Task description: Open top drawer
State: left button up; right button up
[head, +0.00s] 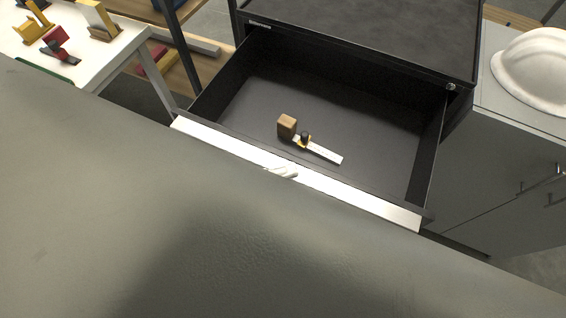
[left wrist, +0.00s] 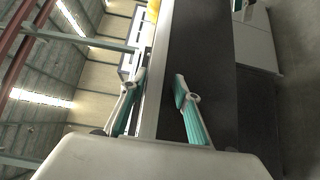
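The top drawer (head: 346,108) of the dark cabinet (head: 370,30) stands pulled well out in the head view, its inside exposed. Its pale front edge (head: 360,197) runs diagonally across the middle. A small pale piece at the middle of that edge looks like a fingertip of my left gripper (head: 283,172); the rest of it is hidden. In the left wrist view the left gripper (left wrist: 160,88) has its two teal-padded fingers spread apart, with a pale strip running between them. I cannot tell whether either finger touches it. My right gripper is not in view.
A wooden block (head: 287,126) and a ruler-like tool (head: 318,150) lie in the drawer. A white hard hat (head: 535,72) sits on the grey cabinet (head: 490,160) at right. A white table (head: 95,55) with colored tools stands at left. A large grey surface fills the foreground.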

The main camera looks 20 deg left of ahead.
pick_arm(q)
jog(key=shift+w+r, duration=0.15)
jog(key=shift+r, duration=0.1)
jog(key=v, duration=1.2)
jog(key=shift+f, duration=0.15)
dwell(0.5)
